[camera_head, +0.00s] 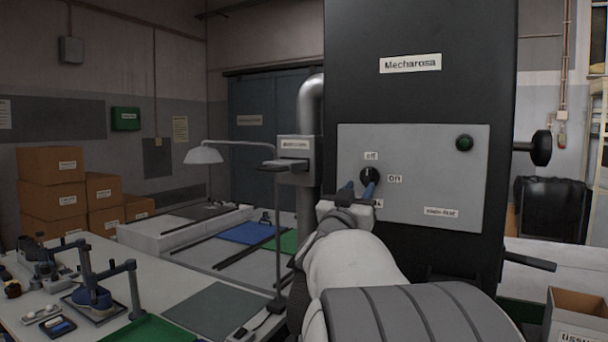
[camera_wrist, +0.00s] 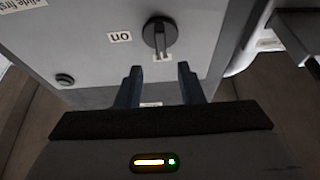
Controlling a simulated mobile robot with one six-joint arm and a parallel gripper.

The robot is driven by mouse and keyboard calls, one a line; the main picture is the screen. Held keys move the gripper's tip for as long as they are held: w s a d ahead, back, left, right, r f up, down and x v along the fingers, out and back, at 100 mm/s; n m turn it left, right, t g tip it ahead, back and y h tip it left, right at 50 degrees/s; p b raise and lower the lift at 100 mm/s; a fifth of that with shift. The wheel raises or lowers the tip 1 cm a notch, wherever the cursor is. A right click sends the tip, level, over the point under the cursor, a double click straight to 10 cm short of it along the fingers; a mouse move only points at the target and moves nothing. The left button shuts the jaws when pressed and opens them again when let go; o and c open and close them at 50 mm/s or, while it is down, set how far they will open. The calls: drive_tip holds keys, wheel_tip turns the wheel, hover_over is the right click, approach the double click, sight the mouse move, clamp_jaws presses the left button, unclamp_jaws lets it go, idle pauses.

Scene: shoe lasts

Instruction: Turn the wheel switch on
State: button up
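The wheel switch (camera_head: 370,175) is a round black knob on the grey panel (camera_head: 440,205) of the black machine. Labels "off" (camera_head: 371,156) above it and "on" (camera_head: 395,179) to its right are readable; a third label below is partly hidden by my gripper. The knob's ridge looks roughly vertical. In the wrist view the knob (camera_wrist: 160,36) lies just beyond my fingertips, near the gap between them. My gripper (camera_wrist: 158,70) is open and empty, its two dark fingers apart. In the head view my gripper (camera_head: 357,187) is just below the knob and seems not to touch it.
A green button (camera_head: 464,143) sits at the panel's upper right, and a "slide first" label (camera_head: 441,212) at its lower right. A black handle (camera_head: 541,148) sticks out right of the machine. A pipe (camera_head: 308,105) and a grey box (camera_head: 297,150) stand left. A cluttered workbench (camera_head: 190,285) fills the lower left.

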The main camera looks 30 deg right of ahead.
sight(367, 175)
drive_tip(key=p+x, duration=0.1)
drive_tip(key=x, duration=0.5)
drive_tip(key=shift+w+f+p, duration=0.1)
drive_tip(key=shift+p, duration=0.3)
drive_tip(key=shift+a, duration=0.1)
drive_tip(key=shift+c, duration=0.4)
clamp_jaws()
